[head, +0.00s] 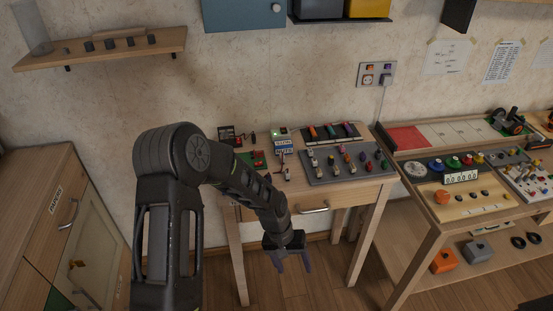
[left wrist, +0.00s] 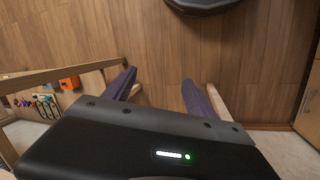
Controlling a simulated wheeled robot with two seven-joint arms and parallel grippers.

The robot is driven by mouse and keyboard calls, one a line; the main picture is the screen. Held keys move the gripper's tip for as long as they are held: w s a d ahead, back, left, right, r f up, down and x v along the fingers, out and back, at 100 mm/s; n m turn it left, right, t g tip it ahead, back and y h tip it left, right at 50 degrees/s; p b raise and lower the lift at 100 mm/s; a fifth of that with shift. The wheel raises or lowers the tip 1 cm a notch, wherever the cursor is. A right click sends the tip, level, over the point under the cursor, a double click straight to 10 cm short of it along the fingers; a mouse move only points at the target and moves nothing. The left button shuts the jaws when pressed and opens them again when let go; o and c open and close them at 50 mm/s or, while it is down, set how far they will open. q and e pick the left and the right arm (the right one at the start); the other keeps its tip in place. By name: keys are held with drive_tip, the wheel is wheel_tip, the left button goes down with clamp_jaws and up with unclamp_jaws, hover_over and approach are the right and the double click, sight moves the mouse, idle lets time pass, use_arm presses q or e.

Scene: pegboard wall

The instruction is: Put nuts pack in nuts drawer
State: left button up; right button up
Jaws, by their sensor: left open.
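A small blue and white pack (head: 284,147), its print seeming to read NUTS, is on the small wooden table near the wall. The table has a drawer (head: 290,212) with a metal handle (head: 313,210) in its front; it looks shut, and I see no readable label on it. My left gripper (head: 292,262) is open and empty, low in front of the table and below the drawer's height. In the left wrist view its purple fingers (left wrist: 158,95) stand apart with only wood floor between them. My right gripper is not in view.
A second workbench (head: 430,215) with parts stands at right. A wooden cabinet (head: 40,215) stands at left. The floor in front is free.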

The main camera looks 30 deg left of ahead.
use_arm(q)
drive_tip(key=s+d+f+m, duration=0.1)
drive_tip(key=s+d+f, duration=0.3)
drive_tip(key=s, duration=0.5)
drive_tip(key=s+d+f+h, duration=0.1)
drive_tip(key=s+d+f, duration=0.3)
drive_tip(key=s+d, duration=0.4)
drive_tip(key=shift+s+d+f+m+t, duration=0.15)
drive_tip(key=shift+s+d+m+t, duration=0.2)
drive_tip(key=shift+s, duration=0.65)
drive_tip(key=shift+c, duration=0.2)
